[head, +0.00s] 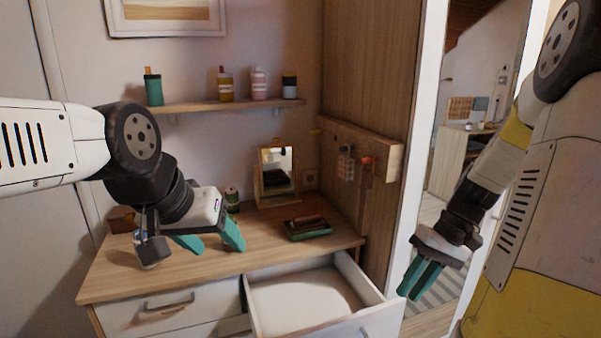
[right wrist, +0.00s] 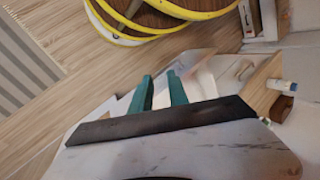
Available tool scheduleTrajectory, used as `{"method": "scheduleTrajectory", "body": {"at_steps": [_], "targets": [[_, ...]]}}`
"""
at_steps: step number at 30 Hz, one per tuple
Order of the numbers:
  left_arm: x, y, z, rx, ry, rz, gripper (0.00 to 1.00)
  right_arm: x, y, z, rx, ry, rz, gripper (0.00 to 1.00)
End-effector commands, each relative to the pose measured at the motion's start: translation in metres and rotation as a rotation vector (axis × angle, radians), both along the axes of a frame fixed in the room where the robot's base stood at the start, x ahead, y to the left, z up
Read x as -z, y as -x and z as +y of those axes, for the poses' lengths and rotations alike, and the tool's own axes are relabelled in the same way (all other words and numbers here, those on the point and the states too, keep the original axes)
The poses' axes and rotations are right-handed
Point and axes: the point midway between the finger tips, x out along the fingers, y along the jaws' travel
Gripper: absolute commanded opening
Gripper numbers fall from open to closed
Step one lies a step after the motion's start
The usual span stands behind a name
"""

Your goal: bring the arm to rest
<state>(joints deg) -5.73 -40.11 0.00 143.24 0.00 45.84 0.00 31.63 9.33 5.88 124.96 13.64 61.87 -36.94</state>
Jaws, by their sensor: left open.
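My left gripper (head: 217,246) is open, with its teal fingers apart, above the left part of the wooden dresser top (head: 140,282). Nothing shows between its fingers. My right gripper (head: 410,296) hangs pointing down, to the right of the dresser's pulled-out drawer (head: 254,312). In the right wrist view its two teal fingers (right wrist: 159,75) stand apart with a narrow gap and hold nothing that I can see. The drawer is open and its visible inside looks empty.
A green tray (head: 308,234) with a dark brown item, a small mirror (head: 277,172) and a green-and-red item (head: 232,200) stand on the dresser. A shelf (head: 230,105) above carries several bottles. A wooden panel (head: 355,143) with hooks is right of the mirror. A doorway opens at right.

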Motion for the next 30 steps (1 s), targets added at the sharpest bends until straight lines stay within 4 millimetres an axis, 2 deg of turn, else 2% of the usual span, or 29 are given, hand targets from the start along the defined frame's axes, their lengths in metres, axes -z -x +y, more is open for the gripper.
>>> {"method": "scheduleTrajectory", "body": {"at_steps": [1, 6, 12, 15, 21, 30], "targets": [[0.000, 0.000, 0.000, 0.000, 0.000, 0.000, 0.59, -0.018, 0.001, 0.010, -0.010, 0.058, -0.045, 0.21], [0.000, 0.000, 0.000, 0.000, 0.000, 0.000, 0.59, -0.066, 0.010, 0.038, 0.013, 0.212, -0.197, 0.21], [0.000, 0.000, 0.000, 0.000, 0.000, 0.000, 0.59, -0.115, 0.030, 0.068, 0.068, 0.296, -0.425, 0.21], [0.000, 0.000, 0.000, 0.000, 0.000, 0.000, 0.59, -0.133, 0.041, 0.079, 0.099, 0.299, -0.526, 0.21], [0.000, 0.000, 0.000, 0.000, 0.000, 0.000, 0.59, -0.151, 0.055, 0.091, 0.144, 0.276, -0.648, 0.21], [0.000, 0.000, 0.000, 0.000, 0.000, 0.000, 0.59, -0.154, 0.057, 0.092, 0.153, 0.270, -0.666, 0.21]]}}
